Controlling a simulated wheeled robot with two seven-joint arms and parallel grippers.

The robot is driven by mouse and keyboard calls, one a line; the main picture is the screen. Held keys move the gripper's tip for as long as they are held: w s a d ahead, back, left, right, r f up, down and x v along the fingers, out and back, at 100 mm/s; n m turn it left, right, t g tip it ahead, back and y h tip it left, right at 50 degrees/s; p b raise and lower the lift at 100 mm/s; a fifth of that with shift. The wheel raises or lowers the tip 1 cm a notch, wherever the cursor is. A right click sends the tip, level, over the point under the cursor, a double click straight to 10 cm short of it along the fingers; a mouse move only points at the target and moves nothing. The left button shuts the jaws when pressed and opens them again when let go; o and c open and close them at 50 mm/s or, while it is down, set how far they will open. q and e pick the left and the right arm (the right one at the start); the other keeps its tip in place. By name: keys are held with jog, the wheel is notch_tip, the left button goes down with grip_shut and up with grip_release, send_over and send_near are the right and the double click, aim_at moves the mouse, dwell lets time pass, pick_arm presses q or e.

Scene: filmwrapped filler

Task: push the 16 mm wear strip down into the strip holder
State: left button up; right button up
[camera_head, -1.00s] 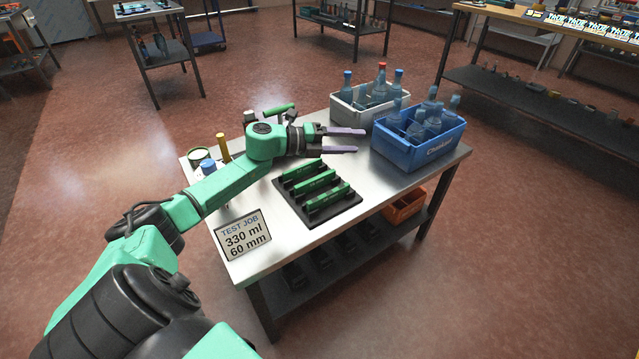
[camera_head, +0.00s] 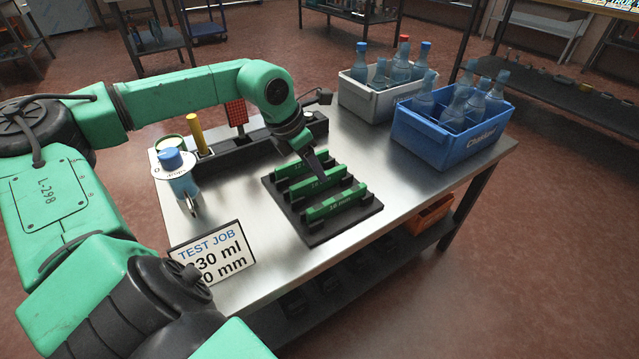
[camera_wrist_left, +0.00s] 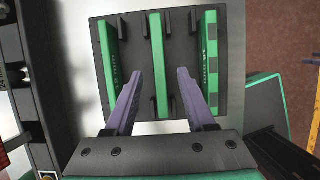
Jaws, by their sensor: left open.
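The black strip holder (camera_head: 287,210) lies on the steel table and carries three green strips side by side. The 16 mm wear strip (camera_head: 338,203) is the front one in the head view and the right one in the wrist view (camera_wrist_left: 192,60). I cannot tell how deep it sits. My left gripper (camera_head: 322,163) points down at the holder. Its purple fingers are open and empty. In the left wrist view the gripper (camera_wrist_left: 158,74) has one finger on each side of the middle strip (camera_wrist_left: 158,50); the right finger overlaps the 16 mm strip's near part. My right gripper is not seen.
A "TEST JOB" sign (camera_head: 212,254) stands at the table's front left. A blue bottle crate (camera_head: 450,146) and a grey bottle crate (camera_head: 366,101) stand right and behind. A yellow cylinder (camera_head: 197,133) and a blue-capped bottle (camera_head: 177,172) are left. Bare table lies right of the holder.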

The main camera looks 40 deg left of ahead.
aim_at(319, 184)
pick_arm(q)
jog(key=x, duration=0.3)
jog(key=shift+s+d+f, duration=0.1)
jog(key=shift+w+d+f, duration=0.1)
jog(key=shift+w+f, duration=0.15)
jog(key=shift+f, duration=0.1)
jog(key=shift+w+f+p, duration=0.15)
jog(key=shift+f+p, duration=0.2)
jog(key=shift+f, duration=0.1)
grip_shut()
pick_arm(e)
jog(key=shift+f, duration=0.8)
